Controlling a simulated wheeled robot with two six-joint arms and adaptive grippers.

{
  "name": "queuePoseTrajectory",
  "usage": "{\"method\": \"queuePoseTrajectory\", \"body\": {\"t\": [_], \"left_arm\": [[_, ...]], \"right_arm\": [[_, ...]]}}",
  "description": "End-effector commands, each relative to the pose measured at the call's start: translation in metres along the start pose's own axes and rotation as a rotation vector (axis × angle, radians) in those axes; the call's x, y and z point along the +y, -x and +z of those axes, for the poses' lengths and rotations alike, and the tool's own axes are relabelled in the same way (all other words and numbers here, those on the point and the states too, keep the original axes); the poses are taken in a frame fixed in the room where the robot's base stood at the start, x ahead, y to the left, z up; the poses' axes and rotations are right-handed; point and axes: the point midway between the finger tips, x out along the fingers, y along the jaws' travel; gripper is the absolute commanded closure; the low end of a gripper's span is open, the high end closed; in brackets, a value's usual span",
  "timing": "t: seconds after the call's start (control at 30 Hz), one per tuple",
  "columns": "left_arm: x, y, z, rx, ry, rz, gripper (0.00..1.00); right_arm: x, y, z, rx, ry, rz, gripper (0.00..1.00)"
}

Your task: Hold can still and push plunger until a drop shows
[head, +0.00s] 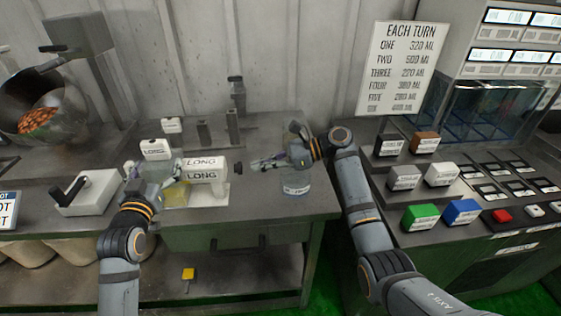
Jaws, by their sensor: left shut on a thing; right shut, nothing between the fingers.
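The can (207,163) is a white cylinder marked LONG, lying level on a pale stand (215,193) on the grey workbench in the head view. A small dark knob (238,168), seemingly the plunger's end, sticks out at its right. My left gripper (178,172) is shut at the can's left end and partly hides it. My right gripper (254,166) is shut and empty, pointing left, with its tips just right of the dark knob. I cannot tell whether they touch it. No drop can be made out.
A clear glass jar (296,187) stands below my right gripper. A white box with a black lever (92,192) is at the left, near a metal drum (42,108). Colored blocks and buttons (421,217) cover the right bench. A sign (403,68) stands behind.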

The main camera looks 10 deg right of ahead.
Motion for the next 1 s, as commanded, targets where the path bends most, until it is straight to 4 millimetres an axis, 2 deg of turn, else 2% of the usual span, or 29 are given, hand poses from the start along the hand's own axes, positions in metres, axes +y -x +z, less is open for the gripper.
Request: {"method": "queuePoseTrajectory", "body": {"t": [0.03,0.2,0.57,0.8,1.0], "left_arm": [[0.0,0.0,0.009,-0.019,0.0,-0.001,0.68],[0.0,0.0,0.009,-0.019,0.001,-0.001,0.68],[0.0,0.0,0.008,-0.019,0.001,-0.001,0.68],[0.0,0.0,0.008,-0.019,0.001,-0.001,0.68],[0.0,0.0,0.008,-0.019,0.001,0.0,0.68]], "right_arm": [[0.0,-0.006,0.002,-0.002,0.0,0.001,1.0],[0.0,-0.017,0.005,-0.001,0.0,0.0,1.0],[0.0,-0.018,0.005,0.0,0.0,0.0,1.0],[0.0,-0.042,0.013,-0.002,0.001,0.001,1.0],[0.0,-0.043,0.013,-0.002,0.001,0.0,1.0]]}}
